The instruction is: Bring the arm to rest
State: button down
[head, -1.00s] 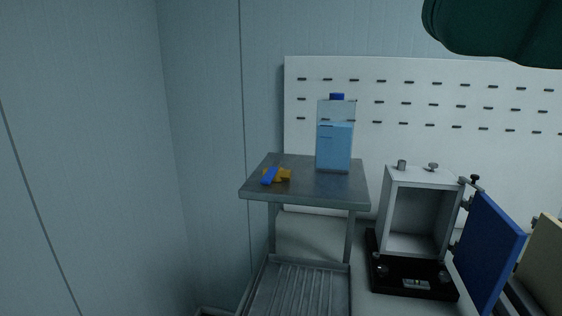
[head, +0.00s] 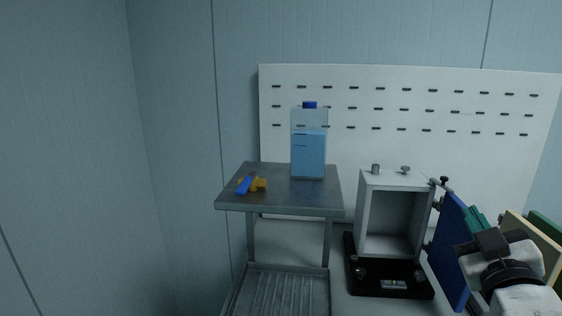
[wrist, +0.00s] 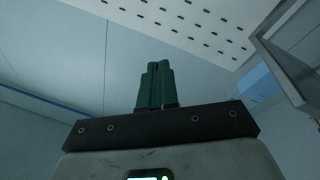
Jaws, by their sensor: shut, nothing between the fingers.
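My gripper (head: 477,216) is at the right of the head view, in front of the open blue door. Its dark green fingers point up and lean a little left. In the wrist view my gripper (wrist: 156,70) has both fingers pressed together with nothing between them. The wall and ceiling-like panels show behind the fingers, and nothing touches them there. In the head view part of my wrist covers the lower right corner.
A grey box (head: 392,217) with its blue door (head: 449,252) open stands left of my gripper. A cream panel (head: 533,240) is close on its right. A metal stand (head: 279,208) holds a blue-filled bottle (head: 309,150) and a blue-and-yellow item (head: 252,185). A pegboard (head: 400,80) is behind.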

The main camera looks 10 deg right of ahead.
jog(key=s+a+f+g+y, duration=0.1)
jog(key=s+a+f+g, duration=0.1)
jog(key=f, duration=0.7)
jog(key=s+a+f+m+g+y, duration=0.1)
jog(key=s+f+g+y, duration=0.1)
jog(key=f, duration=0.7)
jog(key=s+a+f+g+y, duration=0.1)
jog(key=s+f+g, duration=0.3)
jog(key=f, duration=0.5)
jog(key=shift+s+a+f+m+g, duration=0.2)
jog(key=shift+a+g, duration=0.05)
jog(key=shift+a, duration=0.15)
jog(key=shift+s+a+f+m+g, duration=0.15)
jog(key=shift+a+m+g, duration=0.1)
jog(key=shift+a, duration=0.15)
jog(key=s+a+f+g+y, duration=0.1)
jog(key=s+a+f+g, duration=0.1)
jog(key=s+f+g, duration=0.2)
jog(key=s+a+f+g+y, duration=0.2)
jog(key=s+f+g, duration=0.2)
jog(key=s+f, duration=0.6)
jog(key=s, duration=0.7)
jog(key=shift+a+f+g, duration=0.15)
jog(key=shift+a+g, duration=0.05)
jog(key=shift+g, duration=0.1)
jog(key=c, duration=1.8)
grip_release()
jog(key=shift+m, duration=0.25)
jog(key=shift+c, duration=0.2)
